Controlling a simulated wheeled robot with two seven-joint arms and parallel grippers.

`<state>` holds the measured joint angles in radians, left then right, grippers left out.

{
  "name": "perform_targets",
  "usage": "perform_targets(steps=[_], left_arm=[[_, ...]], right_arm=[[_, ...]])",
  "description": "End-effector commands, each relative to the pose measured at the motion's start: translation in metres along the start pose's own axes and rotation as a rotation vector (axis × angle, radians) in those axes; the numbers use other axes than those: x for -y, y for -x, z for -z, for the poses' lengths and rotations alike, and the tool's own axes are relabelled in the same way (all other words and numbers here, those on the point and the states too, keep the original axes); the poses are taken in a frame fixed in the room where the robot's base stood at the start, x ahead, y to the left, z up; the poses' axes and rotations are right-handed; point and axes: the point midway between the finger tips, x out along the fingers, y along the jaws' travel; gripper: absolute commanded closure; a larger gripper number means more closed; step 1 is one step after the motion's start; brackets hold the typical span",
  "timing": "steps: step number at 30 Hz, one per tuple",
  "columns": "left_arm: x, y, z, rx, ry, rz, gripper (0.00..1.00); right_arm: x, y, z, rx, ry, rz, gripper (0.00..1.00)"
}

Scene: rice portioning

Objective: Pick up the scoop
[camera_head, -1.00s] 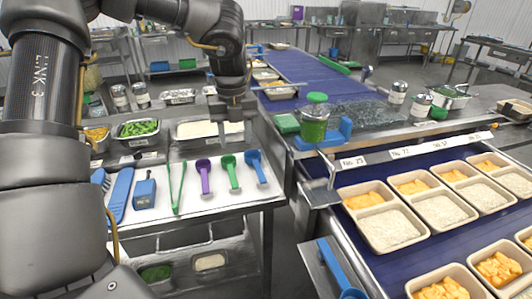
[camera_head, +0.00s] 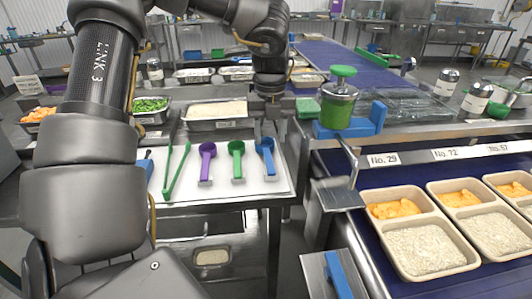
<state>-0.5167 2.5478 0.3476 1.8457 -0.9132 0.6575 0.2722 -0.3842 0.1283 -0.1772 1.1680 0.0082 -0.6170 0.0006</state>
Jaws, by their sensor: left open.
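Three scoops lie in a row on a white board (camera_head: 185,186): a purple scoop (camera_head: 207,163), a green scoop (camera_head: 237,163) and a blue scoop (camera_head: 266,160). Their bowls point away from me. My left gripper (camera_head: 271,136) points down with its fingers apart and empty, at the far end of the blue scoop. It overlaps the blue scoop's top in the picture; I cannot tell how high above it the fingertips are. My right gripper is not in view.
Green tongs (camera_head: 176,172) lie left of the purple scoop. Behind are a pan of rice (camera_head: 215,113) and a pan of green vegetables (camera_head: 150,110). Right stands a green-lidded jar (camera_head: 338,105) in a blue holder, beside a conveyor with filled trays (camera_head: 419,282).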

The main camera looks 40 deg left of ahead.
Motion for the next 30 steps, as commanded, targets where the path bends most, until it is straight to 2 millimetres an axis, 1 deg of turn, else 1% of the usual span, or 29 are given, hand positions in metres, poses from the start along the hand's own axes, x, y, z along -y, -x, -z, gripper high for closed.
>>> perform_targets(steps=[6,9,18,19,22,24,27,30], left_arm=[[-0.001,-0.034,0.001,-0.005,0.000,-0.003,0.55],[-0.001,-0.046,0.000,-0.004,0.000,-0.003,0.55],[0.000,-0.057,0.000,-0.004,0.000,-0.001,0.55],[0.000,-0.061,0.000,-0.005,0.001,-0.002,0.55],[0.000,-0.076,-0.002,-0.006,0.001,-0.004,0.55],[0.000,-0.086,-0.002,-0.005,0.001,-0.003,0.55],[0.000,-0.098,-0.002,-0.004,0.000,-0.001,0.55],[0.000,-0.103,-0.002,-0.002,0.001,0.000,0.55]], right_arm=[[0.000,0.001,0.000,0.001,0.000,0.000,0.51],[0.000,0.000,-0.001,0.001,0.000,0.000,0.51],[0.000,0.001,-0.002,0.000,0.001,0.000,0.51],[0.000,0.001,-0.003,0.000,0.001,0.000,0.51],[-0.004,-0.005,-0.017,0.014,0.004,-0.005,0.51],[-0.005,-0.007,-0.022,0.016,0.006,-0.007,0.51],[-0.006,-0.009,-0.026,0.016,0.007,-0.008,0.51],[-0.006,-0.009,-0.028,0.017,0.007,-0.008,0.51]])
